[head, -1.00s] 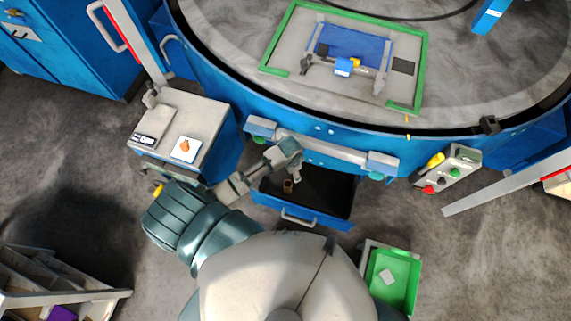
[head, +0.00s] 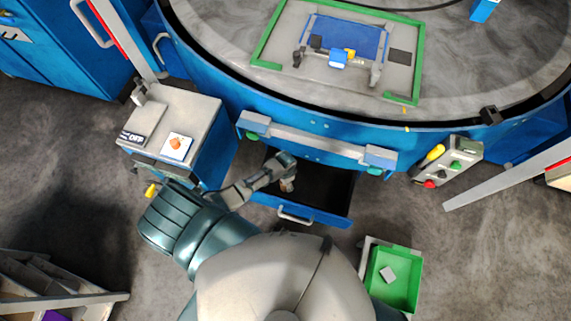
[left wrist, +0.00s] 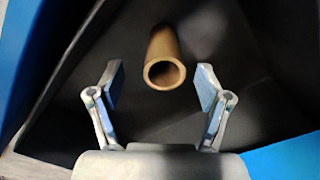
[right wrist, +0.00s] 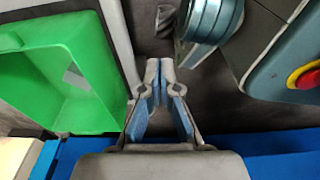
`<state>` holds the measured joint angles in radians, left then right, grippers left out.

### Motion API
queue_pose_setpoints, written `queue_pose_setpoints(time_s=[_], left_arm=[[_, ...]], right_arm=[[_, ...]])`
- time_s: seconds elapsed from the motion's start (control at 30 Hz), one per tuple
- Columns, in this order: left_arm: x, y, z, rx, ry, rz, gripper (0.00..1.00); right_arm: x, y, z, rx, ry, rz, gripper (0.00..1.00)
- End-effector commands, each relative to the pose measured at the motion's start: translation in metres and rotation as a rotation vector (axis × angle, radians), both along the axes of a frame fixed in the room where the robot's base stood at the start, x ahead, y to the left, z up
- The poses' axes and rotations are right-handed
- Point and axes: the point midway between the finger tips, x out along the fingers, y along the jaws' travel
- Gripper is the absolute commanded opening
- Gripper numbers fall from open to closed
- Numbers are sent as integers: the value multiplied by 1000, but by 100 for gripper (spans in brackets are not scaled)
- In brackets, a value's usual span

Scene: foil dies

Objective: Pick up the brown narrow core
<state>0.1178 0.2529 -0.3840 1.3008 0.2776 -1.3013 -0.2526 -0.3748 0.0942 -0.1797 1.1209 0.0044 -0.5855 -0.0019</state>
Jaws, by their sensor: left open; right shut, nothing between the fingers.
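The brown narrow core (left wrist: 165,62) is a hollow tube standing in the dark drawer (head: 328,190), its open end facing the left wrist camera. My left gripper (left wrist: 160,88) is open, with one blue-padded finger on each side of the core's near end and gaps to both. In the head view the left gripper (head: 289,185) is low inside the drawer's left part, and the core is hidden there. My right gripper (right wrist: 161,88) is shut and empty; it is hidden in the head view.
The blue drawer front with its handle (head: 295,215) stands close to my left gripper. A green bin (head: 408,263) with a pale square piece is at lower right. A cabinet (head: 200,115) with an orange item on a white card stands at left.

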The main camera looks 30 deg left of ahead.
Motion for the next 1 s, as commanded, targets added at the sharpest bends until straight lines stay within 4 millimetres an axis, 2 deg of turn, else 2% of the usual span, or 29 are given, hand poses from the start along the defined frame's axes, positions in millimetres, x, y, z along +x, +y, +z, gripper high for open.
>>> queue_pose_setpoints(time_s=[0.03, 0.13, 0.43, 0.47, 0.6, 0.67, 1.0], left_arm=[[-1, 1, -11, 0, 4, 1, 77], [0, 1, -21, -2, 1, 1, 77], [0, 1, -24, -1, 0, 1, 77], [0, 1, -24, -1, 0, 0, 72], [0, 0, -24, 0, 0, 0, 37], [0, 0, -24, 1, 0, 0, 24], [0, 1, -23, -1, 0, 1, 24]], right_arm=[[5, 2, 1, 1, -4, -1, 0], [14, 4, 7, 1, -7, -3, 0], [18, 5, 12, 1, -8, -4, 0], [18, 5, 12, 1, -8, -4, 0], [18, 5, 12, 1, -7, -4, 0], [18, 5, 11, 1, -7, -4, 0], [18, 2, 12, -2, -8, -2, 0]])
